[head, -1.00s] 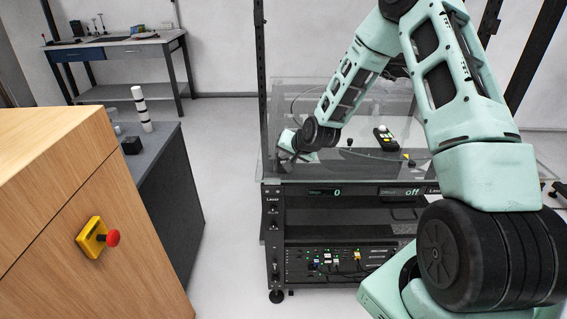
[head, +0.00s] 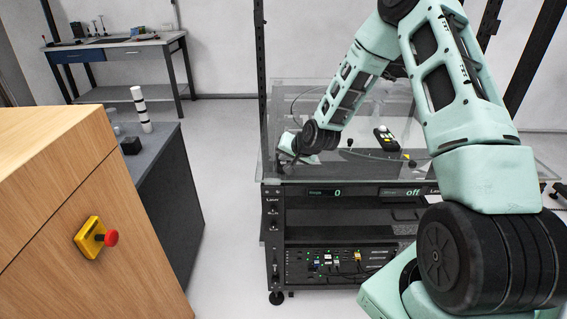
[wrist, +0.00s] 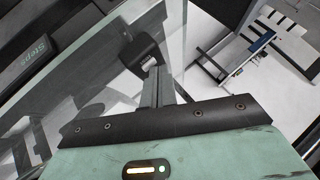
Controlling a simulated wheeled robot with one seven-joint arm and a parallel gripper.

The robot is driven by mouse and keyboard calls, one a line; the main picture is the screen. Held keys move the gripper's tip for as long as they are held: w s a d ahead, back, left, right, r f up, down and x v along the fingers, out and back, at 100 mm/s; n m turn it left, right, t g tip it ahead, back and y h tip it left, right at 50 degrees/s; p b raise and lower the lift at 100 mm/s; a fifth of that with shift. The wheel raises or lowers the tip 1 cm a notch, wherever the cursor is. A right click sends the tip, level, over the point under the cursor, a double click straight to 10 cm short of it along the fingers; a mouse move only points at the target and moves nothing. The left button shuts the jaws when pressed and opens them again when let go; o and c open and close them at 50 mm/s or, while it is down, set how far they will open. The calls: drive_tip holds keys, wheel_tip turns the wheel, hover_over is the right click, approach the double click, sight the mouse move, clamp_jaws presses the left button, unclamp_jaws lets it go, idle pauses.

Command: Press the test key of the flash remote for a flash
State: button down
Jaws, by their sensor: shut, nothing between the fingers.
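A dark handheld remote (head: 386,139) with a pale round key and small coloured marks lies on the cart's top, right of centre in the head view. I take it for the flash remote; its key labels are too small to read. My gripper (head: 283,158) is at the left front of the cart top, well to the left of the remote and apart from it. In the wrist view my gripper (wrist: 149,62) shows its fingers together and empty. The remote does not show clearly in the wrist view.
Clear panels (head: 300,92) stand around the cart top. The cart front has displays reading "0" and "off" (head: 413,192). A small black knob (head: 350,142) stands left of the remote. A wooden cabinet (head: 75,190) with a red button (head: 111,238) stands at left.

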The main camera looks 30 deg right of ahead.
idle(0.5)
drive_tip(key=shift+r+p, duration=0.5)
drive_tip(key=shift+r, duration=0.2)
drive_tip(key=shift+r+p, duration=1.8)
drive_tip(key=shift+r, duration=0.75)
